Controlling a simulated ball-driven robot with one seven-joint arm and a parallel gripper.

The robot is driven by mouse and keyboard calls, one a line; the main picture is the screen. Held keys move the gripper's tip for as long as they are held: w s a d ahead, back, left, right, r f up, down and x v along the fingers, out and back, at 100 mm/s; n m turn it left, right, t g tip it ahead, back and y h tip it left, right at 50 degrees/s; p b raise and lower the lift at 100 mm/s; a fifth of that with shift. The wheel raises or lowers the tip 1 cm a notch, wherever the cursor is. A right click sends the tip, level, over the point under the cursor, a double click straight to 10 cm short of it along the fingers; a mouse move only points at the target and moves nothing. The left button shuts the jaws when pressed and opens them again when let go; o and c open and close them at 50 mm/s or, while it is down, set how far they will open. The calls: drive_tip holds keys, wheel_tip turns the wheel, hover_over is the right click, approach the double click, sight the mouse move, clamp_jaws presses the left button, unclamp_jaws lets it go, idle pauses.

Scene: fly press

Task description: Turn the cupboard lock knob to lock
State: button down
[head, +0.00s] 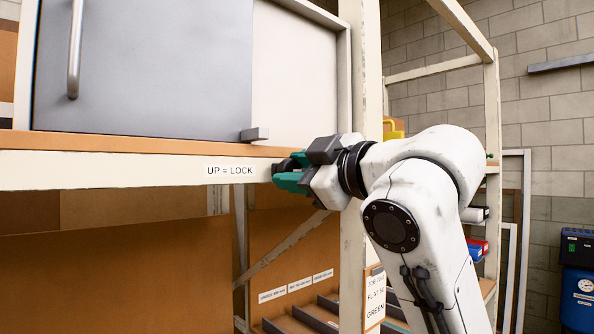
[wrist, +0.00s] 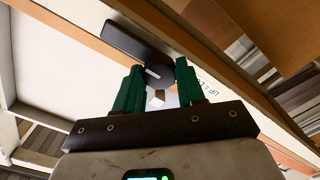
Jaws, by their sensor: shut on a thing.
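The lock knob (wrist: 160,72) shows in the wrist view as a dark round piece with a pale pointer line. My gripper (wrist: 158,68) has its teal fingers on either side of it and is shut on it. In the head view my gripper (head: 287,177) is at the shelf's front edge, right of the label "UP = LOCK" (head: 231,170); its fingers and hand hide the knob there. The grey cupboard door (head: 150,70) stands above, with a small grey block (head: 255,134) at its lower right corner. A dark bar (wrist: 130,38) lies beyond the knob in the wrist view.
A vertical metal handle (head: 75,50) is on the cupboard door. A cream frame post (head: 362,90) rises close behind my wrist. A diagonal brace (head: 283,245) and labelled steps (head: 315,312) are below. A yellow object (head: 393,128) stands behind the post.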

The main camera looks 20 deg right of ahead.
drive_tip(key=shift+n, duration=0.4)
drive_tip(key=n+b, duration=0.1)
drive_tip(key=n, duration=0.4)
drive_tip(key=n+b, duration=0.1)
drive_tip(key=n, duration=0.5)
drive_tip(key=n+b, duration=0.1)
drive_tip(key=n, duration=0.5)
drive_tip(key=shift+a+f+b, duration=0.1)
drive_tip(key=shift+f+b, duration=0.15)
drive_tip(key=shift+b, duration=0.1)
idle(0.4)
drive_tip(key=c, duration=1.1)
unclamp_jaws()
drive_tip(key=o, duration=0.4)
drive_tip(key=shift+r, duration=0.15)
drive_tip(key=b+v, duration=0.2)
drive_tip(key=v, duration=0.9)
drive_tip(key=shift+w, duration=0.1)
